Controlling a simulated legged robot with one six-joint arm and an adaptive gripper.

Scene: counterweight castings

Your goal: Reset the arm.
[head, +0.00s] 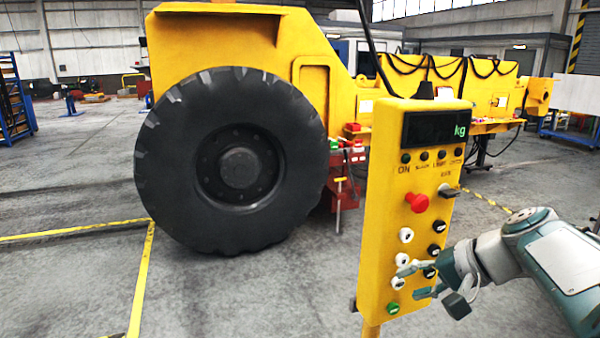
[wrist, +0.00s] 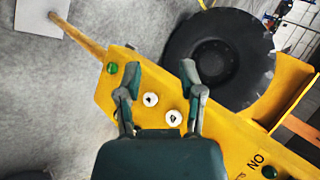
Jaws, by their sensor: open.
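My gripper (head: 418,281) is open in the head view, at the lower part of the yellow control panel (head: 382,200). My arm (head: 540,250) reaches in from the right edge. In the wrist view my gripper (wrist: 157,84) has its two fingers apart over the yellow panel (wrist: 103,93), with white buttons (wrist: 150,99) showing between them and nothing held. Whether the fingertips touch the panel is not clear.
The panel carries a red knob (head: 417,202), a green button (head: 393,308) and a dark "kg" display (head: 436,128). A yellow vehicle (head: 220,40) with a big black tire (head: 232,160) stands behind. Grey floor (head: 80,180) on the left is open.

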